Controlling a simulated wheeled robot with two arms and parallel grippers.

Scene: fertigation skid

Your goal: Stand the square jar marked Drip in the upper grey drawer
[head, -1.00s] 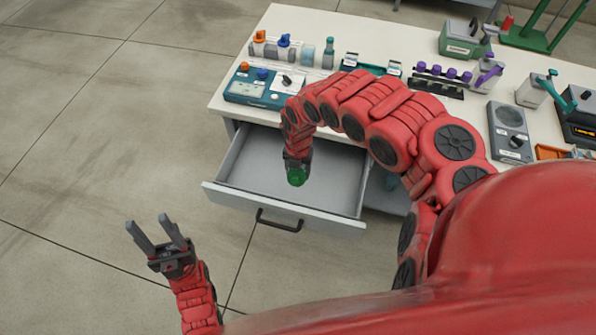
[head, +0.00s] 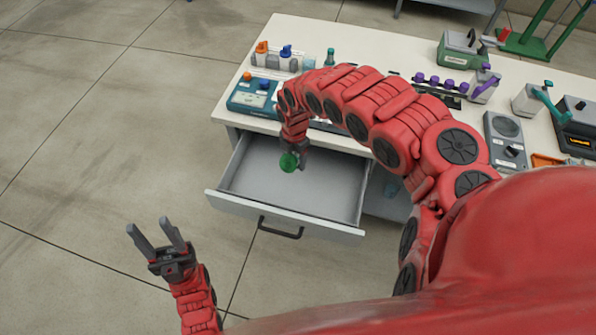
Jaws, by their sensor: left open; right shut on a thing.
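The upper grey drawer (head: 325,186) is pulled open below the white worktop, and its visible floor is bare. My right gripper (head: 292,156) is over the left part of the drawer, shut on a green thing (head: 289,162). I see only a rounded green top; no label or square sides show, so I cannot tell that it is the jar marked Drip. Whether it touches the drawer floor is not clear. My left gripper (head: 156,236) is open and empty over the floor, left of and in front of the drawer.
The worktop (head: 310,32) carries a blue meter box (head: 252,97), small bottles, a rack of purple-capped pieces (head: 440,82) and a grey speaker-like unit (head: 505,136). My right arm crosses above the worktop's front edge. The drawer's dark handle (head: 280,229) juts forward. The floor at left is clear.

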